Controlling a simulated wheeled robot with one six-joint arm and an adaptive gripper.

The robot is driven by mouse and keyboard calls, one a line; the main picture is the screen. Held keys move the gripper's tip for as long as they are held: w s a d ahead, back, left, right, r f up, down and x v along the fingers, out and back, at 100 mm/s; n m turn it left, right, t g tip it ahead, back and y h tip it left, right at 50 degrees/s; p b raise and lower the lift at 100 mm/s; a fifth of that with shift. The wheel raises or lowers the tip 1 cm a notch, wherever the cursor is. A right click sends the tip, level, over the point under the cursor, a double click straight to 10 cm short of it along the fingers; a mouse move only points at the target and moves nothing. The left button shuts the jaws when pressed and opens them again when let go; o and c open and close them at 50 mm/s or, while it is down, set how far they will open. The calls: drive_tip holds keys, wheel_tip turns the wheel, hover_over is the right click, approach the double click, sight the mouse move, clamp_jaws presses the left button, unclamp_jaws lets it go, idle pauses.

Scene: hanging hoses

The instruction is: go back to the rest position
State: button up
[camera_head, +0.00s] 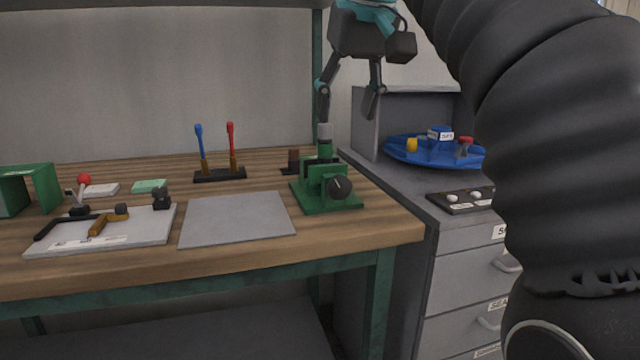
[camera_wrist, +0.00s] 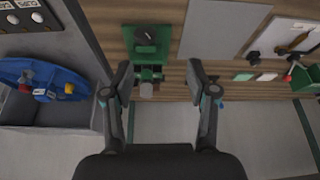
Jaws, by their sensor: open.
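My gripper (camera_head: 350,98) is open in the head view, with its two fingers spread above the green vise on the workbench. The left finger's tip looks close to a grey cylinder (camera_head: 325,131) that stands up at the vise; I cannot tell from this view whether they touch. In the wrist view my gripper (camera_wrist: 160,78) shows its fingers wide apart, with nothing held between them. The green vise (camera_head: 328,187) with its black knob sits near the bench's right end. It also shows in the wrist view (camera_wrist: 148,50), beyond the fingertips.
The wooden workbench (camera_head: 330,245) holds a grey mat (camera_head: 238,218), a white board with tools (camera_head: 140,238), and a stand with blue and red handles (camera_head: 220,174). Right of it, a grey drawer cabinet (camera_head: 465,262) carries a blue round tray (camera_head: 400,152) and a dark panel with knobs (camera_head: 462,204).

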drive_tip(key=s+d+f+m, duration=0.1)
drive_tip(key=s+d+f, duration=0.3)
drive_tip(key=f, duration=0.8)
drive_tip(key=s+d+f+m+t+h+p, duration=0.1)
drive_tip(key=s+d+f, duration=0.3)
drive_tip(key=s+f, duration=0.3)
drive_tip(key=s+d+f+m, duration=0.2)
drive_tip(key=s+d+f, duration=0.2)
drive_tip(key=f, duration=1.3)
drive_tip(key=shift+s+h, duration=0.3)
drive_tip(key=shift+s, duration=0.8)
